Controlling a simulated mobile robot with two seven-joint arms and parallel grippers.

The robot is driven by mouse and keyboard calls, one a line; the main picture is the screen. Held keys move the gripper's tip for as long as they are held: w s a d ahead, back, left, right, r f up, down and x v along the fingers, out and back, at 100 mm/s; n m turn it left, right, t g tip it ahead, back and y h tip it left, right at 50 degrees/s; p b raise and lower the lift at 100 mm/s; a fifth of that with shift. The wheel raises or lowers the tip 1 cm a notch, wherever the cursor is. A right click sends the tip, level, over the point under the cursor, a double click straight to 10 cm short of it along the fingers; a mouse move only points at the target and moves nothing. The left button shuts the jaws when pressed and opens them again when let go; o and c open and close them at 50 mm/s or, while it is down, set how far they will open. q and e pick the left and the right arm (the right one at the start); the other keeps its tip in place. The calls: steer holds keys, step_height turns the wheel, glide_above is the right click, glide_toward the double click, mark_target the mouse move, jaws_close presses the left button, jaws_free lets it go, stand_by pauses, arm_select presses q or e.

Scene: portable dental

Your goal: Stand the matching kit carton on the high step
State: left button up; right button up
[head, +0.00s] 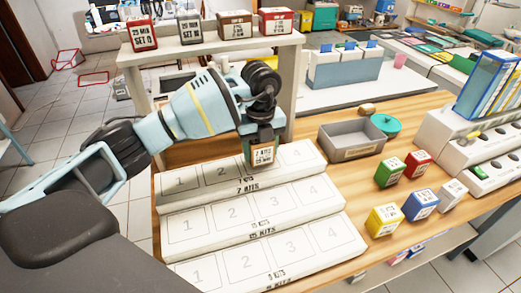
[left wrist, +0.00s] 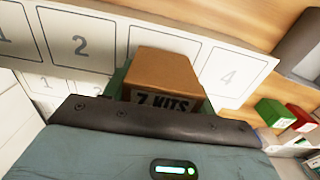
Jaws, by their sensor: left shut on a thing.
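My left gripper (head: 261,138) is shut on a brown carton with a white label (head: 263,154). In the left wrist view the carton (left wrist: 163,78) reads "7 KITS". It is over the high step (head: 175,183), the back one of three white steps, and covers square 3 between squares 2 and 4. I cannot tell whether its base touches the step. The high step's front reads "7 KITS". The middle step (head: 185,226) and low step (head: 190,275) have numbered squares that look empty. My right gripper is not in view.
A raised shelf (head: 210,47) behind holds several cartons. Right of the steps are a grey bin (head: 352,140), a teal bowl (head: 385,125), and several small boxes, including green (head: 389,172), yellow (head: 384,221) and blue (head: 421,205) ones. A white rack (head: 455,150) stands at far right.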

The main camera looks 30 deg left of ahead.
arm_select(q)
steer(key=shift+f, duration=0.3)
steer(key=shift+f, duration=0.15)
steer(key=o, duration=1)
step_height(320, 180, up, 12)
steer(key=shift+r, duration=0.15)
